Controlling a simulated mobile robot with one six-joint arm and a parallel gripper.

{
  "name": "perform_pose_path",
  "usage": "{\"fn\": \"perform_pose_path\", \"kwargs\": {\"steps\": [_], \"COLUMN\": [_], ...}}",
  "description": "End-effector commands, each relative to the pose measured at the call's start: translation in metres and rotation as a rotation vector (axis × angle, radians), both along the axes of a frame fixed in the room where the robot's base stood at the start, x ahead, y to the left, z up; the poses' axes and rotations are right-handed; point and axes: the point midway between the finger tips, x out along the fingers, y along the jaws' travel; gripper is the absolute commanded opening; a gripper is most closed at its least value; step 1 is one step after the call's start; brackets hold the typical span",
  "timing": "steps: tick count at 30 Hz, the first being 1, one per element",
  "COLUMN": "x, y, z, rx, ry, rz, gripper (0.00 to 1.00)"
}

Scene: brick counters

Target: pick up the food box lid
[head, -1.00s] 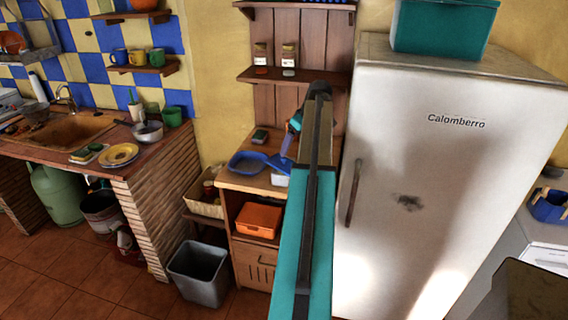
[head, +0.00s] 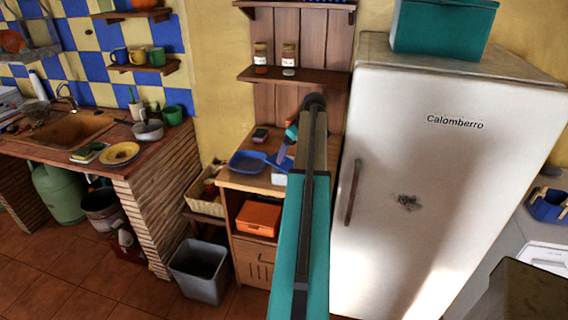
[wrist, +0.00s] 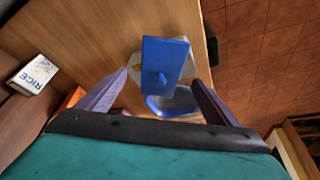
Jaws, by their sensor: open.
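In the head view the blue lid (head: 278,160) is on the wooden cabinet top, partly hidden by my arm. My gripper (wrist: 160,78) is open and empty, with one finger on each side of the lid's near end. In the head view my gripper (head: 285,150) is just above the lid. I cannot tell whether the fingers touch it.
A blue tray-like dish (head: 246,162) sits left of the lid; it also shows in the wrist view (wrist: 178,106). A white RICE pack (wrist: 32,74) stands at the wrist view's left. The fridge (head: 420,170) is close on the right. An orange box (head: 258,219) sits below.

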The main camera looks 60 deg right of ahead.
Motion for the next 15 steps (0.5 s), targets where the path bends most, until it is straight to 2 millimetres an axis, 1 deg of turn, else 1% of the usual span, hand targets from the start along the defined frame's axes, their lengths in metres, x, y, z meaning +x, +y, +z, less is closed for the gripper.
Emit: {"fn": "perform_pose_path", "kwargs": {"steps": [5, 12, 15], "x": [0.006, 0.014, 0.017], "y": [0.001, 0.000, -0.001], "z": [-0.010, -0.032, -0.038], "rx": [0.002, 0.001, 0.001], "ry": [0.001, 0.001, 0.001], "rz": [0.001, 0.000, 0.000], "gripper": [0.84, 0.84, 0.84]}}
